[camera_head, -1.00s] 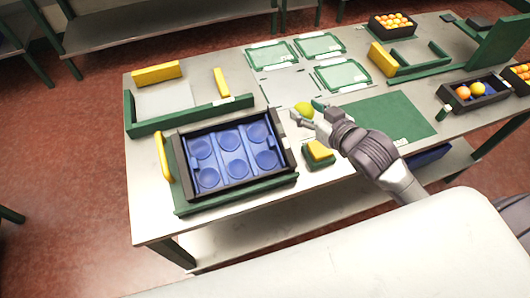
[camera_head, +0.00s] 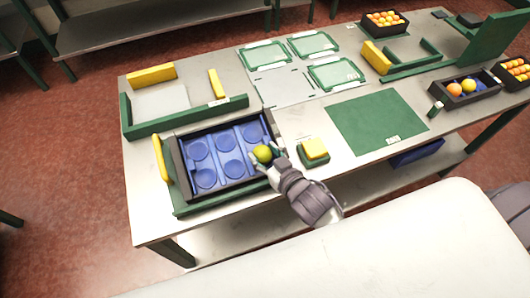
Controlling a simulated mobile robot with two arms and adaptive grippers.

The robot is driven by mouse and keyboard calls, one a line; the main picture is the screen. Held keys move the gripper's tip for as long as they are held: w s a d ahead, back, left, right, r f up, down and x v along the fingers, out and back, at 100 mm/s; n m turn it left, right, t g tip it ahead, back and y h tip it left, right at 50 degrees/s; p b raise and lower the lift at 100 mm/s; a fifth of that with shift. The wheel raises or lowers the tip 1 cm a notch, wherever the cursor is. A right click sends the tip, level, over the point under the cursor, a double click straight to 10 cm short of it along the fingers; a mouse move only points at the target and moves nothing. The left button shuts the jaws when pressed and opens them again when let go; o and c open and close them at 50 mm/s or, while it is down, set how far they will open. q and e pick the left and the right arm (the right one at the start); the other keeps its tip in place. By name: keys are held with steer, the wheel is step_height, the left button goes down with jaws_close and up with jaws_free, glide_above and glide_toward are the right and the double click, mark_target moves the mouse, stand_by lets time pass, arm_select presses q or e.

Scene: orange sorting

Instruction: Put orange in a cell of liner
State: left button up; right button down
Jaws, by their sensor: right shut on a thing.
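The orange (camera_head: 262,153) is a yellow-green fruit. My right gripper (camera_head: 267,161) is shut on it and holds it over the near right part of the blue liner (camera_head: 215,139). The liner lies inside a dark crate (camera_head: 178,168) and has several round cells. The visible cells look empty. The fruit and gripper hide the near right cell, and I cannot tell whether the fruit touches the liner. My left gripper is not in view.
A yellow sponge-like block on a green base (camera_head: 315,149) stands just right of the crate. Dark boxes with fruit (camera_head: 454,100) stand at the right. Green-rimmed trays (camera_head: 335,73) lie behind.

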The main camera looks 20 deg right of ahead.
steer(key=c, duration=0.7)
jaws_free()
steer(key=shift+f, duration=0.1)
steer(key=shift+o, duration=0.2)
steer(key=shift+s, duration=0.1)
steer(key=b+v, duration=0.2)
steer(key=v, duration=1)
